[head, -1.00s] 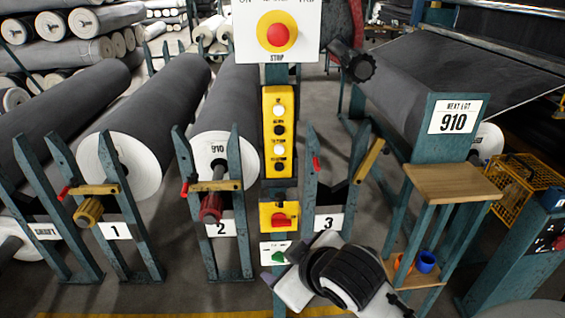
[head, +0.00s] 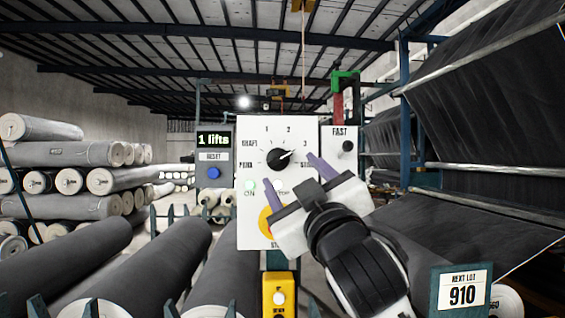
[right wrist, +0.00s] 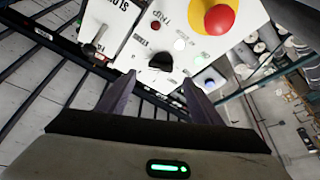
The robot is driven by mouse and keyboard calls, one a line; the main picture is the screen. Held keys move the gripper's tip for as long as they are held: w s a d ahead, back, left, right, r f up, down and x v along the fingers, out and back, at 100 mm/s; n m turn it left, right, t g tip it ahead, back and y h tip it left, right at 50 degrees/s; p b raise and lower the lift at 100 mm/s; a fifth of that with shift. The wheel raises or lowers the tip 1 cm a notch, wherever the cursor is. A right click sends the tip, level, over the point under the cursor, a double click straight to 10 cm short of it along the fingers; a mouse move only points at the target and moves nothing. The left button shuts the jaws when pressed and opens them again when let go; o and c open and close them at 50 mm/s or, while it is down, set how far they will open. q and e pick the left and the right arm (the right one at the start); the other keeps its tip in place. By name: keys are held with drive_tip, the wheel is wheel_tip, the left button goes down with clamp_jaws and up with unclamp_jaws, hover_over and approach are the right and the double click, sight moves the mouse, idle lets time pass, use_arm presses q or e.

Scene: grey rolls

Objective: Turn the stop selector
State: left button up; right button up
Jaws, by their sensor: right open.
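The stop selector (head: 279,157) is a black round knob with a white pointer line on a white panel (head: 249,207). Labels SHAFT, 1, 2, 3 and others ring it, and the pointer aims up and right, towards 3. My right gripper (head: 294,177) is open in front of the panel, its two purple-grey fingers slanting up towards the knob from below. In the right wrist view the black knob (right wrist: 160,62) shows just beyond and between the fingertips (right wrist: 157,76); contact cannot be told. My left gripper is not in view.
A yellow-ringed stop button (head: 266,222) is partly hidden behind my right gripper; its red cap shows in the wrist view (right wrist: 221,19). A "1 lifts" counter box (head: 213,158) stands left, a FAST panel (head: 340,150) right. Grey rolls (head: 150,262) lie below left.

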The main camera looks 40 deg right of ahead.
sight(281, 160)
drive_tip(key=p+x, duration=0.1)
drive_tip(key=x, duration=0.5)
drive_tip(key=shift+r, duration=0.15)
drive_tip(key=shift+w+d+r+p, duration=0.1)
drive_tip(key=shift+w+d+p, duration=0.15)
drive_tip(key=shift+w, duration=0.3)
drive_tip(key=c, duration=1)
